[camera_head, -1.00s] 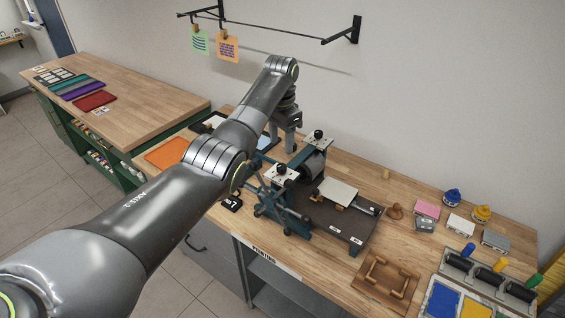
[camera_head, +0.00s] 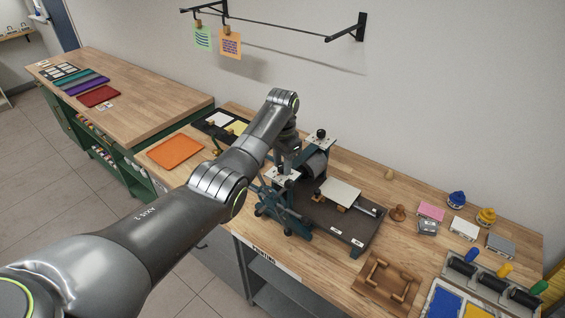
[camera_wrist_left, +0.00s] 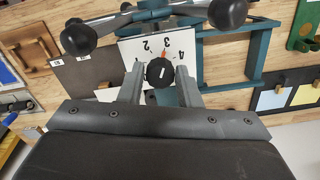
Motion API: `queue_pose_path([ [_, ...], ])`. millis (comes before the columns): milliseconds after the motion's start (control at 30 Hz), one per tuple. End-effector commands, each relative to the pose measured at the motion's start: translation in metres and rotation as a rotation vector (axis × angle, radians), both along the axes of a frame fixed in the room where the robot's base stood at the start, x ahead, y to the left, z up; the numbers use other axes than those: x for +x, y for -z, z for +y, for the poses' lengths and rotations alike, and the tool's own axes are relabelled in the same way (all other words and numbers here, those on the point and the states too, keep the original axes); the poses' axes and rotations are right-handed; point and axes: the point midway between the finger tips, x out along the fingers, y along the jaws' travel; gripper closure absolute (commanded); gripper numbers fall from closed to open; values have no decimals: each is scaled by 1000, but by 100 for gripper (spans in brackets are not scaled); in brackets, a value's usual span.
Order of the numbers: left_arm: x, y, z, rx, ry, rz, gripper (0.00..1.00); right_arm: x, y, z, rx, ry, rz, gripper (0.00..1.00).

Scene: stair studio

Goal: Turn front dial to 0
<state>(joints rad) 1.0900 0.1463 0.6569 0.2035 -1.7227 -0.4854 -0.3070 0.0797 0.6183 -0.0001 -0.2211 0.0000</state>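The front dial is a black knob (camera_wrist_left: 159,72) on a white plate in the left wrist view, with numerals 2, 3 and 4 showing upside down and a red mark near 3 and 4. The knob has a short white line. The rest of the scale is hidden. My left gripper (camera_wrist_left: 160,88) has one finger on each side of the knob, with small gaps apparent, so it looks open. In the head view the gripper (camera_head: 286,160) is above the white plate (camera_head: 279,179) at the press's near side. My right gripper is not in view.
The press (camera_head: 330,225) has a rear dial (camera_head: 320,134) and dark handle balls (camera_wrist_left: 78,38) close to my left gripper. Ink rollers (camera_head: 490,280), a wooden frame (camera_head: 385,280) and stamps lie to the right. An orange tray (camera_head: 175,152) lies to the left.

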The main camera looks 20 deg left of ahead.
Motion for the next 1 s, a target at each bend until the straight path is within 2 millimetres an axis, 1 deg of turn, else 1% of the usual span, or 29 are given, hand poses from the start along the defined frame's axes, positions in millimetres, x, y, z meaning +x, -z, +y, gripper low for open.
queue_pose_path([
  [33, 0, 0, 0, 0, 0, 0, 76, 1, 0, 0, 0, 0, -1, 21],
  [100, 0, 0, 0, 0, 0, 0, 85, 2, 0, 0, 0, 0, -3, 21],
  [200, 0, 0, 0, 0, 0, 0, 96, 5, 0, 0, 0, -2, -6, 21],
  [367, 0, 0, 0, 0, -8, 0, 96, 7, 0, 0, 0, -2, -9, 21],
  [567, 0, 0, 0, -1, -68, -1, 96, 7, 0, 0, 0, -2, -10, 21],
  [767, 0, -1, 0, -1, -201, -1, 96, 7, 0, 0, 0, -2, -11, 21],
  [1000, 1, -1, 0, -1, -422, -1, 96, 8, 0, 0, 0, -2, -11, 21],
])
